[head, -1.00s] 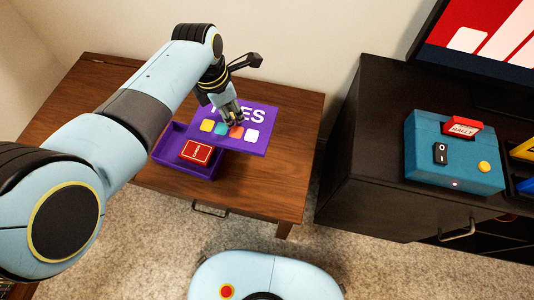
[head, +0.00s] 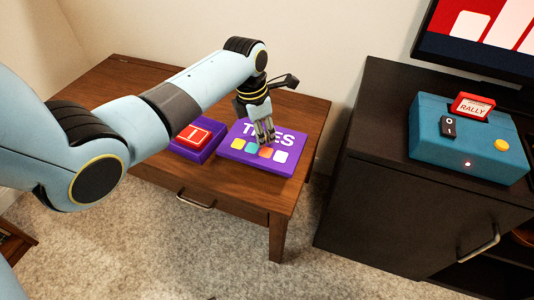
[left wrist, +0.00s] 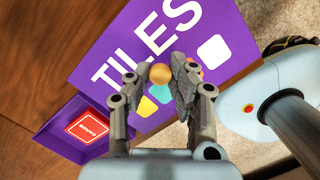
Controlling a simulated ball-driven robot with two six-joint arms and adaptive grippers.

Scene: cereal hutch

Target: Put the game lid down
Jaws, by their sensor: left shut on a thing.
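The game lid (head: 238,140) is a purple slab marked TILES with several coloured squares. It lies flat and level over the brown wooden table, just right of the open purple game box (head: 187,154). I cannot tell whether it touches the tabletop. My left gripper (head: 264,139) points down over the lid's middle. In the left wrist view its fingers (left wrist: 159,80) are shut on the round gold knob (left wrist: 161,72) of the lid (left wrist: 225,35). A red card box (head: 193,136) lies inside the game box. My right gripper is not in view.
The wooden table (head: 147,80) has bare top behind and right of the lid. Across a gap stands a dark cabinet (head: 365,130) with a teal console (head: 470,145) holding a red RALLY cartridge (head: 472,106). A screen (head: 480,35) stands behind it.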

